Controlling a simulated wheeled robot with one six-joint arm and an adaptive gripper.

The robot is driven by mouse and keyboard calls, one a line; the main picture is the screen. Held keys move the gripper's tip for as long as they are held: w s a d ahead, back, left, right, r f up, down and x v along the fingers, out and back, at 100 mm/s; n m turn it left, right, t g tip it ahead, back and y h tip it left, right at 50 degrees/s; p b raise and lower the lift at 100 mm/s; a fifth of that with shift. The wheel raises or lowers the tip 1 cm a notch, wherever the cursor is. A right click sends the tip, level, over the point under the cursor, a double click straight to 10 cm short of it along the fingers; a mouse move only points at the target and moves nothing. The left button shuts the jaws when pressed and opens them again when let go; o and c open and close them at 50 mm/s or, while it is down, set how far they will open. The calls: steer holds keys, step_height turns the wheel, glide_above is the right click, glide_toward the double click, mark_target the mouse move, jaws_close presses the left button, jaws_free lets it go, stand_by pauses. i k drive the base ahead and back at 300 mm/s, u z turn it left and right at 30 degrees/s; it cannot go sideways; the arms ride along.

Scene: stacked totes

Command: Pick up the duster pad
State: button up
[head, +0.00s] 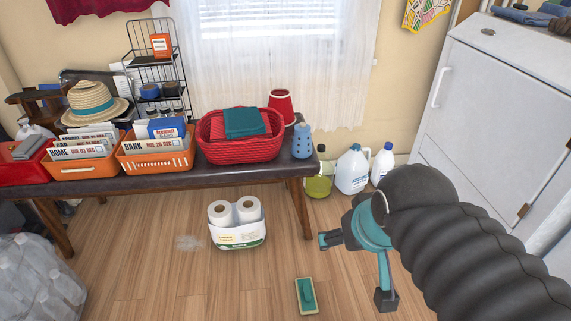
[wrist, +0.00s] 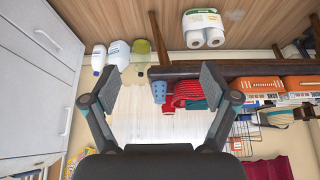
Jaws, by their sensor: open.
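The duster pad (head: 306,296) lies flat on the wooden floor near the bottom of the head view. It is a small rectangle with a cream edge and a green top part. I do not see it in the wrist view. My gripper (head: 357,269) is open and empty, above the floor and to the right of the pad in the head view. Its two fingers are spread wide in the wrist view (wrist: 162,85), with nothing between them.
A bench (head: 210,177) with baskets stands behind the pad. A pack of paper rolls (head: 237,236) is on the floor to its left. Several jugs (head: 352,170) stand near a white cabinet (head: 490,110) at right. Wrapped bottles (head: 38,285) are at lower left. Floor around the pad is clear.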

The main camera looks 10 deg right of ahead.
mark_target(307, 299)
steer(key=z, duration=0.05)
steer(key=k, duration=0.5)
steer(key=z, duration=1.65)
steer(key=i, duration=1.35)
steer(key=u, duration=2.9)
